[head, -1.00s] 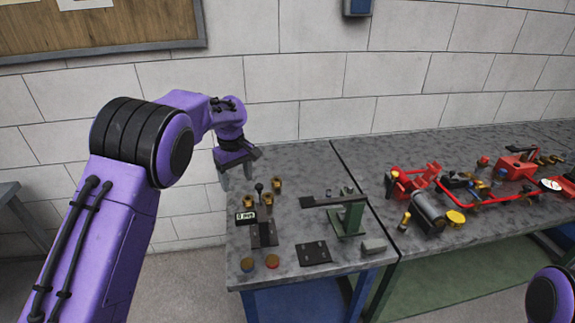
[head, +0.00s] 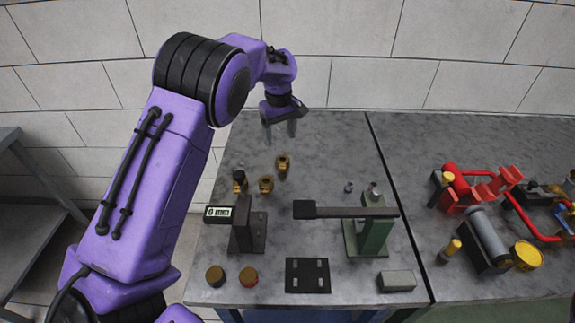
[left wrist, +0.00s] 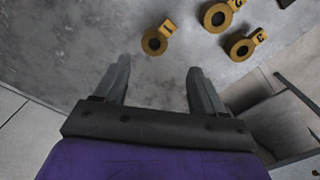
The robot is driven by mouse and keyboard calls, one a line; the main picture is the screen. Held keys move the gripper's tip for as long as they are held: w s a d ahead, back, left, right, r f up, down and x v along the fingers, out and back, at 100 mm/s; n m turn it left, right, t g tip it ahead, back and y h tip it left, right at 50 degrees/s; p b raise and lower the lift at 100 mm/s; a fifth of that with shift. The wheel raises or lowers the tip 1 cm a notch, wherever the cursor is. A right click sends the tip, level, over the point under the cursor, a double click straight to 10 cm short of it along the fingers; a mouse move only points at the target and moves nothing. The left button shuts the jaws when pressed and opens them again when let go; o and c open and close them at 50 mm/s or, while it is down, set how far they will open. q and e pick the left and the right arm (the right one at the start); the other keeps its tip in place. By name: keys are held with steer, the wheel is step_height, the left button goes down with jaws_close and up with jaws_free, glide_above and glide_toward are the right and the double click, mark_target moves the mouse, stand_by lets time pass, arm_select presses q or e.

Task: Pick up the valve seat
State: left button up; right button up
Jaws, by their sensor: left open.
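Three small brass ring-shaped parts stand at the left of the bench: a far one (head: 283,163), a middle one (head: 266,184) and a left one (head: 239,186) with a dark upper part. I cannot tell which is the valve seat. In the left wrist view they are yellow rings with marked tabs: one alone (left wrist: 154,41), one at the top (left wrist: 217,17) and one at the right (left wrist: 240,46). My left gripper (head: 281,127) is open and empty, beyond the far part. Its two spread fingers (left wrist: 159,68) show in the left wrist view, the lone ring ahead of them. My right gripper is out of view.
A gauge stand with a display (head: 219,214), a green press (head: 373,238), a black plate (head: 307,275), a grey block (head: 397,281) and two round caps (head: 248,277) occupy the front. Red pump parts (head: 480,188) lie right. The bench's back middle is clear.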

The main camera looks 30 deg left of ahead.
arm_select(q)
glide_above(283, 158)
steer(key=s, duration=0.1)
steer(key=f, duration=0.4)
steer(key=shift+s+d+f+p, duration=0.1)
steer(key=shift+s+f+p, duration=0.1)
steer(key=shift+f+p, duration=0.1)
steer(key=shift+s+f, duration=0.1)
steer(key=shift+f, duration=0.1)
steer(key=f+p, duration=0.1)
steer(key=f, duration=0.1)
steer(key=w+f, duration=0.1)
steer(key=f, duration=0.1)
steer(key=shift+d+f+p, duration=0.15)
steer(key=shift+f+p, duration=0.05)
steer(key=shift+p, duration=0.15)
steer(key=shift+f, duration=0.4)
steer(key=shift+s, duration=0.15)
steer(key=shift+r, duration=0.1)
steer(key=c, duration=0.3)
jaws_close()
